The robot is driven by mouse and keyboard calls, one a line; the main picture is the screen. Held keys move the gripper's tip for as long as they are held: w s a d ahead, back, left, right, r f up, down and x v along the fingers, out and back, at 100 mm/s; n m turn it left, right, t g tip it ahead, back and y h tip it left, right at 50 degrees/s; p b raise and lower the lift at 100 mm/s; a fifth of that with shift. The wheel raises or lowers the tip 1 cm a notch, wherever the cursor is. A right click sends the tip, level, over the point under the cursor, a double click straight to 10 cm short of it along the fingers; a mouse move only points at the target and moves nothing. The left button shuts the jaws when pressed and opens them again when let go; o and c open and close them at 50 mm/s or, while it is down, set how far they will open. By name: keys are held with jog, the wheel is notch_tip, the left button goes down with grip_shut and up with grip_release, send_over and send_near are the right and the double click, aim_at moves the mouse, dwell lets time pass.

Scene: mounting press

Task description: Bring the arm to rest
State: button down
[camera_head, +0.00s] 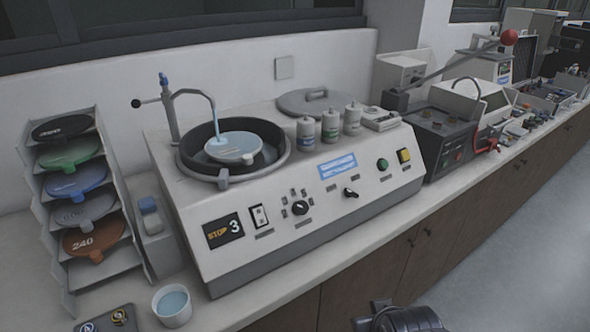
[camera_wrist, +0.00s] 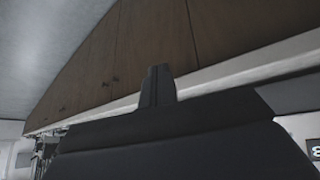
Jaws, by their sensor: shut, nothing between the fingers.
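My gripper (camera_wrist: 157,85) shows in the wrist view as two dark fingers pressed together, with nothing between them. It is apart from everything, with the brown cabinet fronts (camera_wrist: 150,42) and the pale counter edge (camera_wrist: 215,84) behind it. In the head view, a dark part of my arm (camera_head: 405,319) shows at the bottom edge, in front of the cabinets and below the counter (camera_head: 265,302). The fingers are not visible in the head view.
A grinder-polisher (camera_head: 290,225) with a running tap stands on the counter. A disc rack (camera_head: 45,215) and a water cup (camera_head: 172,306) are at left. A dark machine (camera_head: 445,135) and a red-ball lever (camera_head: 508,37) are at right. The floor (camera_head: 520,240) is clear.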

jog(key=shift+s+f+b, duration=0.15)
jog(key=shift+s+f, duration=0.2)
jog(key=shift+s, duration=0.3)
jog(key=shift+s+f+b, duration=0.15)
jog(key=shift+s+f, duration=0.15)
jog(key=shift+s, duration=0.35)
jog(key=shift+a, duration=0.1)
